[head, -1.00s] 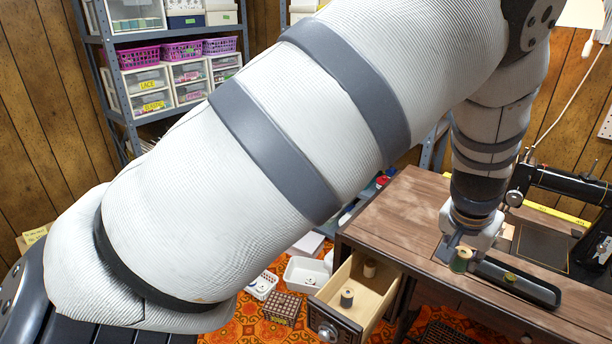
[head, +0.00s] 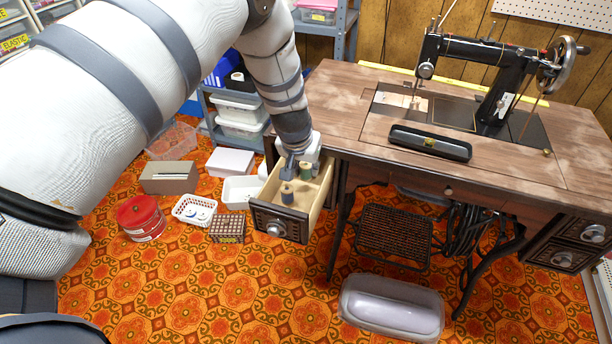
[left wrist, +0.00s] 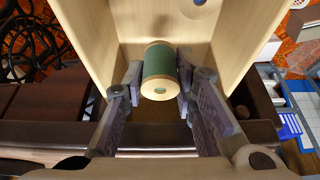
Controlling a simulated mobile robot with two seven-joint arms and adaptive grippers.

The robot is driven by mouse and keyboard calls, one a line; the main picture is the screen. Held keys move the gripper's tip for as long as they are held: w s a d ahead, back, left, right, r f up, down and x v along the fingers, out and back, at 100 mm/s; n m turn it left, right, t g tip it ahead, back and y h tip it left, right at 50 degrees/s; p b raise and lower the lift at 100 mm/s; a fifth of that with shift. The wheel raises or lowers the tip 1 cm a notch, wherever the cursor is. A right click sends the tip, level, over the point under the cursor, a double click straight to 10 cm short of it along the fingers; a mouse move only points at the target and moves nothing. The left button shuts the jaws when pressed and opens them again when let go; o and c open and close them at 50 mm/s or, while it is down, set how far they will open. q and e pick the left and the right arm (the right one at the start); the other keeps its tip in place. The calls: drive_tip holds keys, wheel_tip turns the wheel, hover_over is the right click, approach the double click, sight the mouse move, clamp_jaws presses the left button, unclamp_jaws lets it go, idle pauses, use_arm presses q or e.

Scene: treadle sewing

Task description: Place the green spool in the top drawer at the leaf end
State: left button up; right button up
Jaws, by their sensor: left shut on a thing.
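The green spool (head: 306,171) has pale wooden ends and is between the fingers of my left gripper (head: 298,166), at the back part of the open top drawer at the leaf end (head: 318,190). In the left wrist view the fingers (left wrist: 158,88) close on both sides of the green spool (left wrist: 160,66), with the pale drawer walls (left wrist: 222,45) around it. I cannot tell whether it touches the drawer floor. My right gripper is not in view.
The sewing table (head: 340,105) carries a black machine (head: 490,65) and a long dark case (head: 430,143). White bins (head: 240,190), a white basket (head: 194,210) and a red tin (head: 142,217) are on the floor left of the drawer. A grey cover (head: 391,306) lies in front.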

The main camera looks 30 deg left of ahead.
sight(304, 174)
use_arm(q)
drive_tip(key=shift+w+a+f, duration=0.15)
drive_tip(key=shift+a+f, duration=0.1)
drive_tip(key=shift+f, duration=0.15)
drive_tip(key=shift+w+a+f+b, duration=0.15)
drive_tip(key=shift+f+b, duration=0.2)
drive_tip(key=shift+f, duration=1.35)
drive_tip(key=shift+c, duration=0.3)
drive_tip(key=o, duration=0.9)
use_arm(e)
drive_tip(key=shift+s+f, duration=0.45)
use_arm(q)
drive_tip(key=shift+r, duration=0.35)
drive_tip(key=p+v, duration=0.2)
drive_tip(key=v, duration=0.9)
drive_tip(key=shift+s+r+p, duration=0.25)
drive_tip(key=shift+s+p, duration=0.1)
drive_tip(key=shift+p, duration=0.05)
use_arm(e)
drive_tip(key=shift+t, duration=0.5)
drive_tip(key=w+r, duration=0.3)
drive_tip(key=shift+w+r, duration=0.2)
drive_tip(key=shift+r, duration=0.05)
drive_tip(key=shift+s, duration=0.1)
